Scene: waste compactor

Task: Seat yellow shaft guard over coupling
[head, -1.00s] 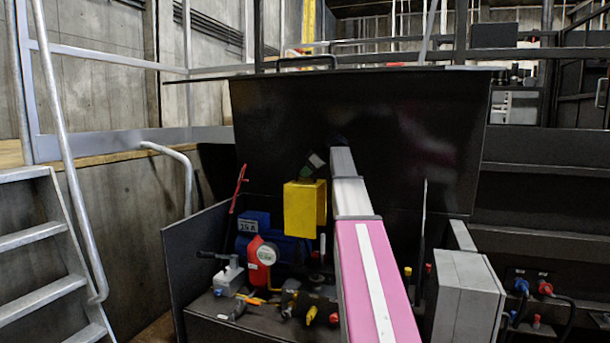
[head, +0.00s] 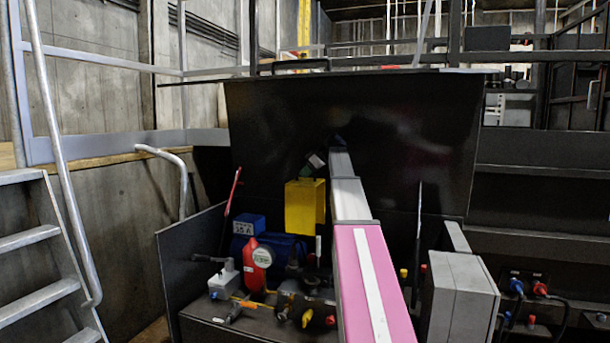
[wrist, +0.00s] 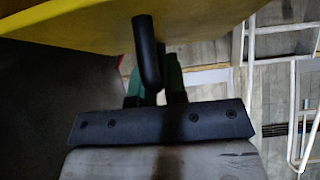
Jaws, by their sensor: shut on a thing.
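The yellow shaft guard (head: 305,206) is a box-shaped cover, held in the air in front of the dark raised panel. In the wrist view the guard (wrist: 150,22) fills the top, with a black bar-like handle on it. My gripper (head: 315,163) is at the guard's top; in the wrist view its green fingers (wrist: 152,82) are shut around the handle. The blue motor (head: 283,247) stands below and behind the guard, partly covered. I cannot make out the coupling; the guard, my arm and clutter hide that area.
A grey box (head: 459,300) stands right of my arm. A dark side plate (head: 185,262) bounds the bench at left. Metal stairs (head: 40,260) are far left.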

